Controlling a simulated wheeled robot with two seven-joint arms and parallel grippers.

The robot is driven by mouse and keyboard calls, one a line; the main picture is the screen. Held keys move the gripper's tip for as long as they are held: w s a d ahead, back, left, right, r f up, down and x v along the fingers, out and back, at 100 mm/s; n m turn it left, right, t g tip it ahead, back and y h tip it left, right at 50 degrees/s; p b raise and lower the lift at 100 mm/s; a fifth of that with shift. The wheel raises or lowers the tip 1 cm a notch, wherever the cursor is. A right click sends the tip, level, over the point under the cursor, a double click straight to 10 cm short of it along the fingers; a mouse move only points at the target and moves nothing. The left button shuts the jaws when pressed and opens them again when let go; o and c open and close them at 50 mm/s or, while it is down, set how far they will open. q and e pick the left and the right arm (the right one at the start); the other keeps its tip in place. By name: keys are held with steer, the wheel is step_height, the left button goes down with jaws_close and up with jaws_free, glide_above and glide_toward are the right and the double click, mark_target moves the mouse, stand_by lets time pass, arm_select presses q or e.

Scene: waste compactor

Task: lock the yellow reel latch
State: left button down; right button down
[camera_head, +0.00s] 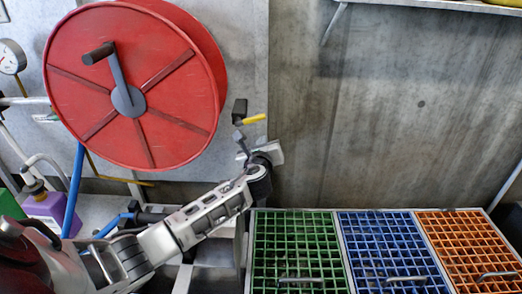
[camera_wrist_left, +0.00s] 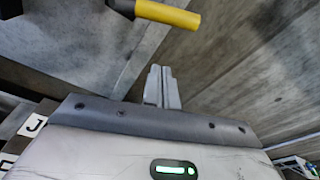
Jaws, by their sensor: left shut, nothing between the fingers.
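The yellow latch handle (camera_head: 254,119) sticks out to the right from a dark bracket (camera_head: 239,111) on the wall, just right of the large red reel (camera_head: 130,90). In the left wrist view the yellow handle (camera_wrist_left: 167,14) is at the top, with its dark root at its left end. My left gripper (camera_head: 240,141) is just below the handle in the head view, its fingers pointing up. In the left wrist view its fingers (camera_wrist_left: 161,80) are closed together and empty, with a visible gap to the handle. My right gripper is not in view.
The reel has a grey crank with a dark grip (camera_head: 98,53). Green (camera_head: 295,255), blue (camera_head: 390,250) and orange (camera_head: 470,245) grates lie at the lower right. A purple container (camera_head: 48,208) and a blue hose (camera_head: 74,190) are at the left. The wall right of the latch is clear.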

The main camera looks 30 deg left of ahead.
arm_select(q)
steer(key=r, duration=0.1)
steer(key=w+a+r+p, duration=0.1)
steer(key=a+r, duration=0.1)
steer(key=shift+w+a+r, duration=0.1)
steer(key=shift+w+a, duration=0.1)
steer(key=shift+w, duration=0.1)
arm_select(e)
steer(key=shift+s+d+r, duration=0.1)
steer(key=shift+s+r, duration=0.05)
arm_select(q)
steer(key=shift+d, duration=0.1)
